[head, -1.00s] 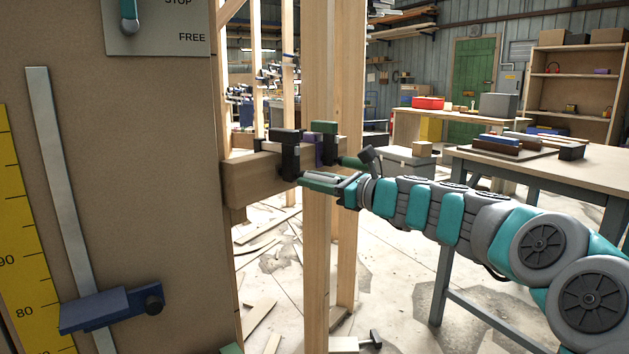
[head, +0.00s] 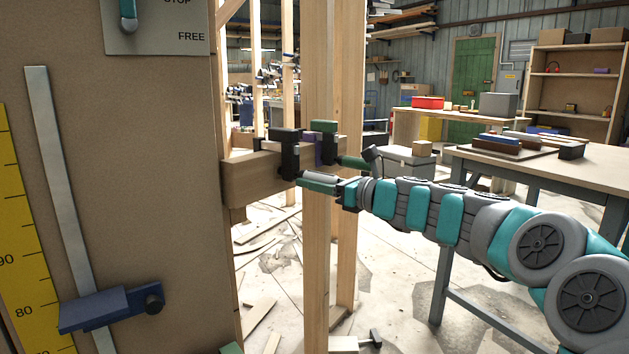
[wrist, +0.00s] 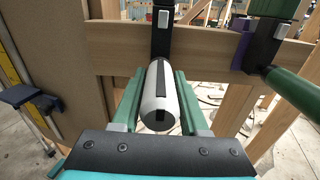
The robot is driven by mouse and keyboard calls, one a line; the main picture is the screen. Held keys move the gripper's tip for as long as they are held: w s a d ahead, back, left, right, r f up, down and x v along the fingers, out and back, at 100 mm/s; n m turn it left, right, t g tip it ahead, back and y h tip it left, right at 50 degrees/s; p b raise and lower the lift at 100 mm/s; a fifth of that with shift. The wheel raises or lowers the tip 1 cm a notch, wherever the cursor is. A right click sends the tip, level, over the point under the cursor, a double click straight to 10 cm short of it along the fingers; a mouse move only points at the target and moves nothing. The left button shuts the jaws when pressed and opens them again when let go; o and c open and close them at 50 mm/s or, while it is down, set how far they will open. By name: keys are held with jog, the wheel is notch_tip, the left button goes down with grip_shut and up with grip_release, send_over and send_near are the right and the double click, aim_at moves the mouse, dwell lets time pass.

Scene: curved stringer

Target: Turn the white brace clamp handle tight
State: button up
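The white brace clamp handle (wrist: 160,100) is a rounded grip with a dark stripe along its top and dark marks on its end. In the wrist view it lies between the two green fingers of my gripper (wrist: 160,92), which sit close along both its sides. My gripper (head: 318,184) appears shut on it, though the contact faces are hidden. The handle joins a black clamp (head: 288,155) on a wooden beam; the clamp's dark bar also shows in the wrist view (wrist: 162,25). In the head view the handle is mostly hidden by a finger.
A second clamp with a purple part (head: 319,150) and green handle (head: 354,163) stands close on the right; the green handle also shows in the wrist view (wrist: 296,93). A workbench (head: 540,170) is at right.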

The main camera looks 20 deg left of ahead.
jog(key=o, duration=0.3)
jog(key=shift+r, duration=0.2)
jog(key=v, duration=0.8)
jog(key=v, duration=0.9)
dwell(0.5)
